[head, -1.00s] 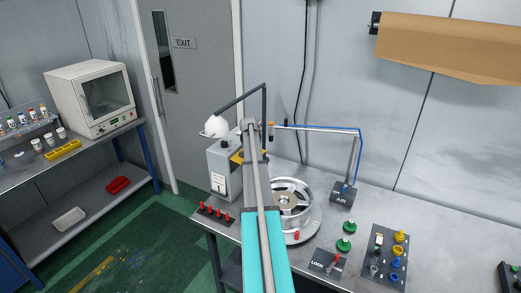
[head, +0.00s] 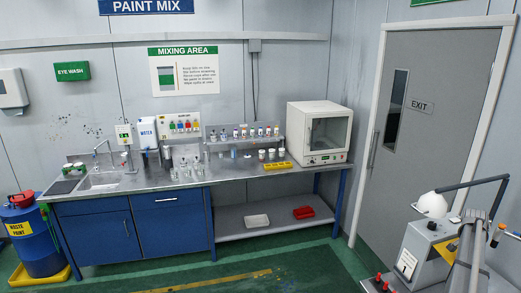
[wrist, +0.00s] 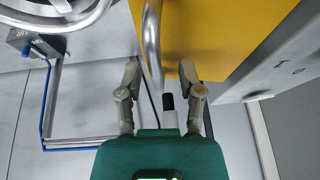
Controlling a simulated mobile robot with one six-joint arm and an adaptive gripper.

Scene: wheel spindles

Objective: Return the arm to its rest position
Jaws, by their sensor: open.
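My gripper (wrist: 160,74) is open in the wrist view, its two fingers spread apart. A bent metal tube (wrist: 152,45) and a black-tipped rod (wrist: 168,102) show in the space between the fingers; I cannot tell how near they are. A yellow surface (wrist: 220,35) lies beyond the right finger. In the head view my arm (head: 465,258) shows at the lower right, in front of the grey machine box (head: 425,255); its gripper is not clear there.
In the wrist view a silver wheel rim (wrist: 75,22), an air block (wrist: 35,45) and a blue hose (wrist: 44,115) are at left. The head view shows a lamp (head: 432,205), a door (head: 420,110), a mixing bench (head: 240,172) and open green floor (head: 290,272).

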